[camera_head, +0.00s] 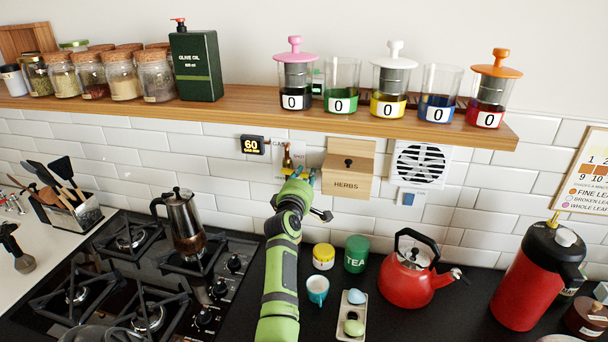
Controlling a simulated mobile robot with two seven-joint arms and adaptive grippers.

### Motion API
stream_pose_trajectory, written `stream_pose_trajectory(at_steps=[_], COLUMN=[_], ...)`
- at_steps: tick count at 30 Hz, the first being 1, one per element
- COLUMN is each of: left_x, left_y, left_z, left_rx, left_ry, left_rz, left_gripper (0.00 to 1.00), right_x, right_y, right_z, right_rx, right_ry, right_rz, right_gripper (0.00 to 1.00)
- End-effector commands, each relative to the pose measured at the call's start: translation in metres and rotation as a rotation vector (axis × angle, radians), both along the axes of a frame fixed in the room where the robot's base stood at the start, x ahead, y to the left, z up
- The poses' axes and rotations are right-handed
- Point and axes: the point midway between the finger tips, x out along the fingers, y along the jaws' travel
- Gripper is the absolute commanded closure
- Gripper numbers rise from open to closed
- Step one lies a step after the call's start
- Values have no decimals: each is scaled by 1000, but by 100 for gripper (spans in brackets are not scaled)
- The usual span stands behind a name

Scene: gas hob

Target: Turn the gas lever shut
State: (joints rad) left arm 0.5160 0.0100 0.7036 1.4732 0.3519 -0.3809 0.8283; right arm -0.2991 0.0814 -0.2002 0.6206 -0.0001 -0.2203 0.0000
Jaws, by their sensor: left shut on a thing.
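The gas valve (287,159), a small brass-coloured fitting, is on a pale plate marked GAS on the tiled wall below the shelf. My right gripper is not in view.
A wooden HERBS box (347,170) is close on the gripper's right. The shelf (250,112) overhangs above. A moka pot (184,222) stands on the hob (110,243) at left. A yellow-lidded jar (323,257), a cup (317,289) and a red kettle (406,272) stand right of my arm.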

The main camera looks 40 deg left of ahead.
Motion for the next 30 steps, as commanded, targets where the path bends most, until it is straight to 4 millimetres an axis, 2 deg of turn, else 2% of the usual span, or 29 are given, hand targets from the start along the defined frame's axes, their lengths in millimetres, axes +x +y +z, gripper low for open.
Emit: stream_pose_trajectory(at_steps=[7,23,24,26,30], left_x=[0,0,0,0,0], left_y=[0,0,0,0,0], left_z=[7,8,8,8,8], left_rx=[-76,-98,-98,-98,-96], left_ry=[-43,-58,-58,-57,-55], left_rz=[-1,-1,0,0,0], left_gripper=[100,100,70,48,48], right_x=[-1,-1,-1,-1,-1], right_y=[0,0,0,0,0], right_z=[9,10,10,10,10], right_rx=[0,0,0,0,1], right_ry=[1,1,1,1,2], right_rz=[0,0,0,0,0], right_gripper=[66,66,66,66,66])
